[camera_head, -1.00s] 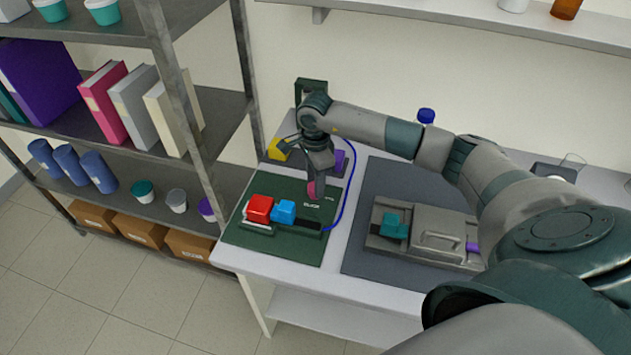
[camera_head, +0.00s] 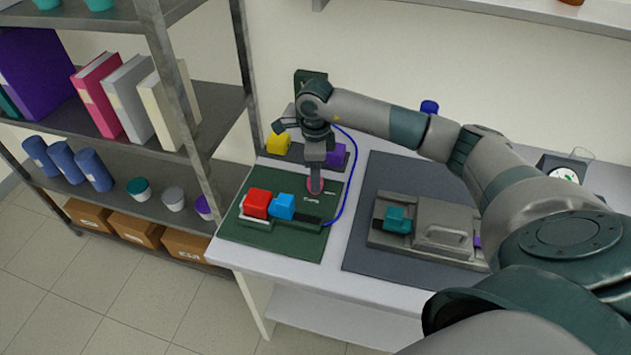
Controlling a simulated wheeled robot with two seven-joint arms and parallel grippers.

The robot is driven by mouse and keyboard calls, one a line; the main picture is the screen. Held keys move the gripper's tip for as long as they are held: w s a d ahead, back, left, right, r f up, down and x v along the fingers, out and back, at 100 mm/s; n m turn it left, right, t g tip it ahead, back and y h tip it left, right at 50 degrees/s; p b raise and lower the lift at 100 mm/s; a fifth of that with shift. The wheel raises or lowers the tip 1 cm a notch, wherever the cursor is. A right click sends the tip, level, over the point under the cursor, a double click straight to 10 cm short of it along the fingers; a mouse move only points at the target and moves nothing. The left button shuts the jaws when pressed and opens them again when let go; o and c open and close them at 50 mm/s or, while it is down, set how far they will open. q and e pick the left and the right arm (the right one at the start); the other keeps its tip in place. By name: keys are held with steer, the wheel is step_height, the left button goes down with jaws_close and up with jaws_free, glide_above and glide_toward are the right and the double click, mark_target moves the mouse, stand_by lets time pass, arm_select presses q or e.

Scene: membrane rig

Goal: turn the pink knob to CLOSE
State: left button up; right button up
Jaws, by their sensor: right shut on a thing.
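The pink knob (camera_head: 324,186) is on the dark green panel (camera_head: 285,241), behind the blue block. My right gripper (camera_head: 316,187) points down at the knob and is shut on it; the fingers hide part of it. Small white lettering shows on the panel just right of the knob, too small to read surely. My left gripper is not in view.
A red block (camera_head: 257,203) and a blue block (camera_head: 282,206) sit on the panel's front. Yellow (camera_head: 278,144) and purple (camera_head: 337,155) blocks stand behind. A blue tube (camera_head: 352,190) curves right of the knob. A grey rig (camera_head: 445,228) lies right; shelving (camera_head: 194,150) stands left.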

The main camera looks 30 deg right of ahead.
steer(key=m+b, duration=0.3)
steer(key=shift+f+m, duration=0.15)
steer(key=shift+m, duration=0.25)
steer(key=m+b, duration=0.2)
steer(key=m, duration=0.1)
steer(key=shift+m, duration=0.3)
steer(key=m+b, duration=0.2)
steer(key=m, duration=0.1)
steer(key=shift+m, duration=0.3)
steer(key=shift+r+m+b, duration=0.25)
steer(key=shift+m+b, duration=0.3)
steer(key=shift+m, duration=0.65)
steer(key=o, duration=1.1)
steer(key=shift+c, duration=0.2)
